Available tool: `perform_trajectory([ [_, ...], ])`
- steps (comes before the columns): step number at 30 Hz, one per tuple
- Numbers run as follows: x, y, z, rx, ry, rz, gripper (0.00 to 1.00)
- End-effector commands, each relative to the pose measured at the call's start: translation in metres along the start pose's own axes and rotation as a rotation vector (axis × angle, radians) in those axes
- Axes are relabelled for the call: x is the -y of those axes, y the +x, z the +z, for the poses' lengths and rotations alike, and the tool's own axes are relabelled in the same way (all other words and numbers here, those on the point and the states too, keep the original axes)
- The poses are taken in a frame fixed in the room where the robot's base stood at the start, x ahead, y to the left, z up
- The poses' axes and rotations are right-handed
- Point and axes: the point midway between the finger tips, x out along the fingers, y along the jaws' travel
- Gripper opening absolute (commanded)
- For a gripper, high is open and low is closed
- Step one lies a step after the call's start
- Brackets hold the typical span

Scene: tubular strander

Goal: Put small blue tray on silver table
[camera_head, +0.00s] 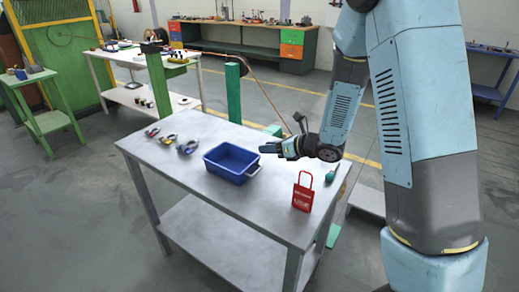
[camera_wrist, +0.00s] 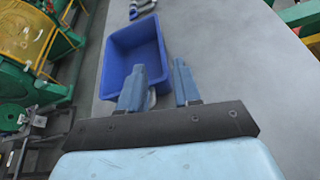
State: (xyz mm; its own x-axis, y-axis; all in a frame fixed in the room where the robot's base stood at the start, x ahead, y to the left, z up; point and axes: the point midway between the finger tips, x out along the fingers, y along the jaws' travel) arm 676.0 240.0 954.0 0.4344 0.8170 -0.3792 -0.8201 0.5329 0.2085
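The small blue tray (camera_head: 231,166) sits upright and empty on the silver-grey table (camera_head: 235,205), near the middle of its top. A pale handle shows at its right end. My gripper (camera_head: 268,147) is just right of the tray and its fingers point toward it. In the wrist view my gripper (camera_wrist: 160,82) is open, with a gap between its two blue fingers. The left finger overlaps the near end of the tray (camera_wrist: 135,50) there, and the right finger is over bare table (camera_wrist: 235,60). I cannot tell whether a finger touches the tray.
Several small tools (camera_head: 187,146) lie left of the tray. A green post (camera_head: 233,92) rises behind the table. The table's front area is clear.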

Motion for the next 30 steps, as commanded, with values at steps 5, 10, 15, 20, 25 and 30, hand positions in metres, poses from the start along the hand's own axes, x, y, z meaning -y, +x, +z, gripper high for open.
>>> perform_trajectory([
  [5,0.001,-0.018,0.000,0.001,0.000,-0.001,0.33],
  [10,0.000,-0.023,0.000,0.000,0.000,0.000,0.33],
  [15,0.003,-0.027,0.005,0.001,0.028,-0.025,0.33],
  [20,0.023,-0.050,0.029,0.014,0.204,-0.166,0.33],
  [25,0.048,-0.096,0.061,0.080,0.534,-0.386,0.33],
  [30,0.061,-0.151,0.083,0.204,0.898,-0.579,0.33],
])
